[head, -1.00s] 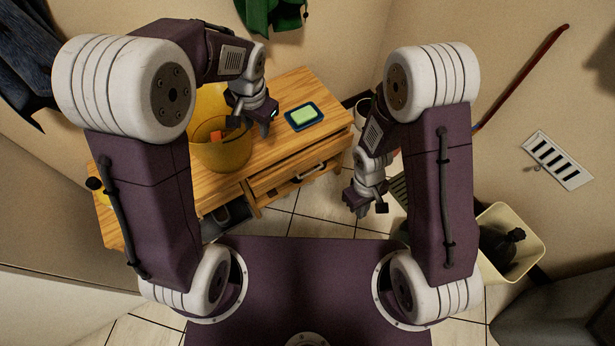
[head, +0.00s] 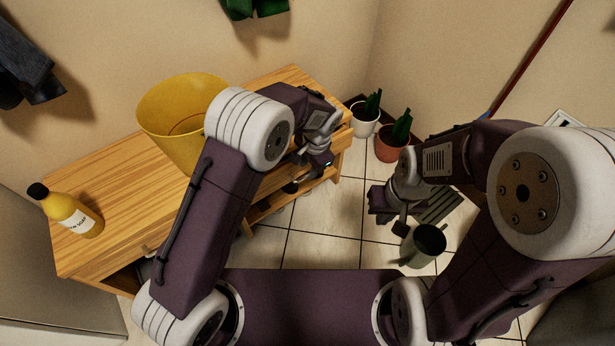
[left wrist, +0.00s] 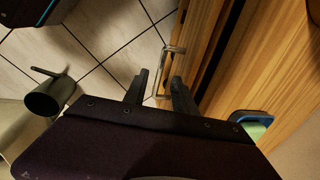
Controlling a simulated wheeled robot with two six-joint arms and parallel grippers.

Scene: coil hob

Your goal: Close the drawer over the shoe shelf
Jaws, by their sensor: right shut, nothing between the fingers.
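The drawer (left wrist: 196,40) is in the wooden bench; a dark gap shows behind its front, so it stands partly open. Its metal bar handle (left wrist: 160,90) shows in the left wrist view. My left gripper (head: 318,165) is at the drawer front and hides much of it in the head view. In the left wrist view the left fingers (left wrist: 159,80) are apart, with the handle in line between them; contact cannot be told. The shoe shelf (head: 262,208) is low in the bench, partly hidden by my left arm. My right gripper (head: 388,212) is shut and empty above the floor.
On the bench top (head: 130,182) are a yellow bucket (head: 165,115), a yellow bottle (head: 75,212) and a blue dish with a green block (left wrist: 252,124). A watering can (head: 424,245) stands near my right gripper. Potted plants (head: 391,148) stand in the corner. Floor before the bench is clear.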

